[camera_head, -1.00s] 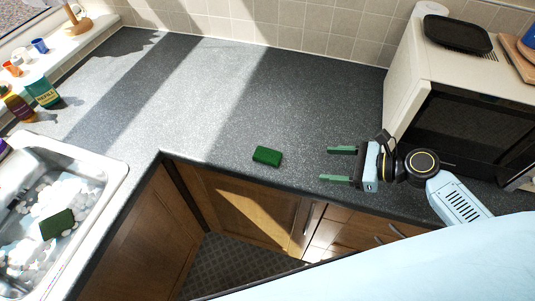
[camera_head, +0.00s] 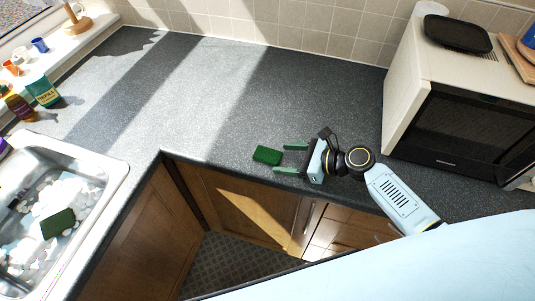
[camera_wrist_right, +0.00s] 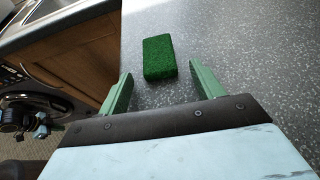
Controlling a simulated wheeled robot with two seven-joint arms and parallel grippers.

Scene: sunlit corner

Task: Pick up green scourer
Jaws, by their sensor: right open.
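The green scourer (camera_head: 267,155) lies flat on the grey counter near its front edge in the head view. In the right wrist view, the scourer (camera_wrist_right: 159,58) lies just beyond the fingertips, between the lines of the two fingers. My right gripper (camera_head: 284,158) is open and empty, close to the right of the scourer, with its fingers pointing left toward it. In the right wrist view, the gripper (camera_wrist_right: 160,82) has its green fingers spread apart. Another dark green pad (camera_head: 58,223) lies in the sink. My left gripper is out of view.
The metal sink (camera_head: 112,172) with white foam is at the left. A microwave (camera_head: 408,80) stands at the right on the counter (camera_head: 215,100). Bottles (camera_head: 44,92) stand beyond the sink. The counter around the scourer is clear. Wooden cupboards (camera_head: 240,205) are below.

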